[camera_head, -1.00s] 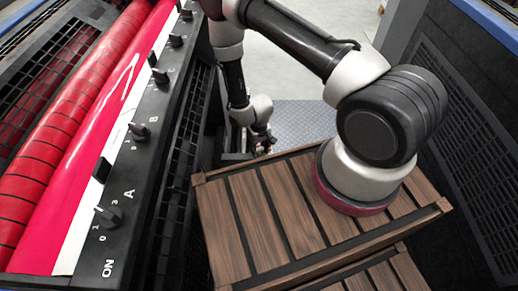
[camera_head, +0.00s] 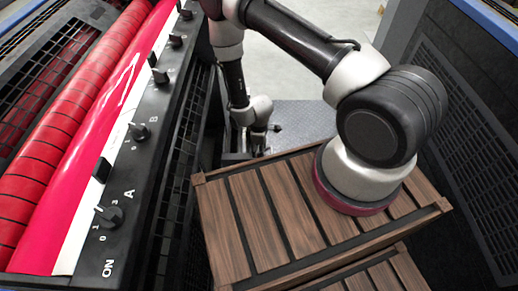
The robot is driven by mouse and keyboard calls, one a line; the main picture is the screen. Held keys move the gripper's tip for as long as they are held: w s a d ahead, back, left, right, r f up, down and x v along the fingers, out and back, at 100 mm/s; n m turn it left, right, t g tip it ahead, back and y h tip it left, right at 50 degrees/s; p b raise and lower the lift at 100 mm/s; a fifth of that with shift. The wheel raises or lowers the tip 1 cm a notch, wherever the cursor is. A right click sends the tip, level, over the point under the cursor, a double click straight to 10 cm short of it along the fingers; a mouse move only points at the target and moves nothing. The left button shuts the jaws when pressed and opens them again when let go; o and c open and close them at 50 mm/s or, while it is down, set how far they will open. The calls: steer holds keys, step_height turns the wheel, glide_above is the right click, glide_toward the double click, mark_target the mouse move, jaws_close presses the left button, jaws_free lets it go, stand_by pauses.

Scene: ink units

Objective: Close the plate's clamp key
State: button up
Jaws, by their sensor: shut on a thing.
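My gripper (camera_head: 261,143) is small and far off, at the end of my arm beside the black machine frame, above the grey patterned floor plate. Its fingers are hardly distinguishable. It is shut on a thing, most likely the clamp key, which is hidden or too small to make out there. A small dark part (camera_head: 276,128) sticks out to the right at my wrist. The magenta plate (camera_head: 105,105) lies along the red roller at the left.
A black panel with knobs (camera_head: 109,216) marked A and B runs along the plate's right side. A slatted wooden step (camera_head: 235,215) stands under my arm. Dark machine walls (camera_head: 470,150) close the right side. Pale floor (camera_head: 285,70) is open at the back.

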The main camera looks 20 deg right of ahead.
steer(key=shift+n, duration=0.8)
steer(key=o, duration=1)
step_height(320, 180, up, 12)
steer(key=shift+r, duration=0.1)
